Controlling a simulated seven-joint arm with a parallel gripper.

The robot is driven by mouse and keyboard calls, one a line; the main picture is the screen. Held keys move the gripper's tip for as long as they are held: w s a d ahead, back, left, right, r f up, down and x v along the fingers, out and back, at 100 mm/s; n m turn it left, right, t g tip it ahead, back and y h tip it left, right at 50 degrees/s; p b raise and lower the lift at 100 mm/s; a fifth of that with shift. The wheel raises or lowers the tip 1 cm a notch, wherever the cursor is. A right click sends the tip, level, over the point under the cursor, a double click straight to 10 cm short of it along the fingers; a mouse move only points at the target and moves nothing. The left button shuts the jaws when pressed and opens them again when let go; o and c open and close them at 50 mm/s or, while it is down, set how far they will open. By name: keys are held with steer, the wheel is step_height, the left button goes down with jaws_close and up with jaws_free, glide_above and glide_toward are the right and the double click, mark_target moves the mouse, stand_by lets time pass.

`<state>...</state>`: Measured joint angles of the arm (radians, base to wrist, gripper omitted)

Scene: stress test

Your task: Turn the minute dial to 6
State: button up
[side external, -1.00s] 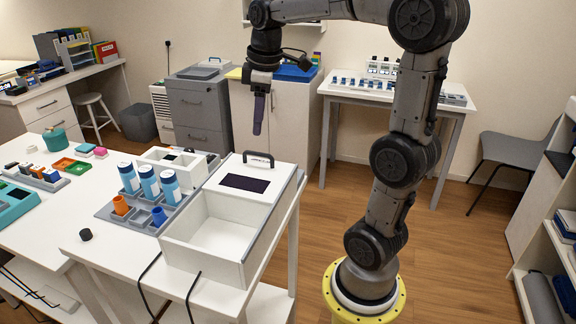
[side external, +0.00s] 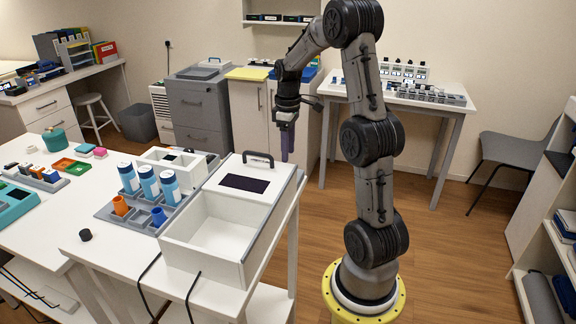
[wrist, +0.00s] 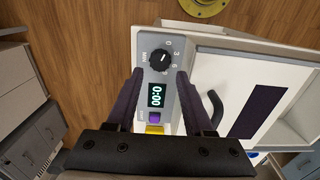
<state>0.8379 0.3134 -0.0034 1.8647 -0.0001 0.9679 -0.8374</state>
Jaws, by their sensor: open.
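The minute dial (wrist: 161,61) is a black round knob on a grey control panel (wrist: 148,41) in the wrist view, with numbers printed around it. Its exact pointer setting is too small to read surely. Below it are a display (wrist: 156,95) reading 00:00, a purple button (wrist: 154,117) and a yellow button (wrist: 154,130). My gripper (wrist: 160,76) is open and empty, its dark purple fingers on either side of the panel in the picture, with tips just short of the dial. In the side view my gripper (side external: 287,158) hangs beside the white box's far right edge; the dial is hidden there.
The white box (side external: 205,262) has a dark window and a black handle (side external: 258,157), close to my gripper. A tray with blue-capped bottles (side external: 149,182) stands left of it.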

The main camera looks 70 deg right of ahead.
step_height(320, 180, down, 6)
steer(key=shift+r, duration=0.15)
stand_by(0.3)
jaws_close()
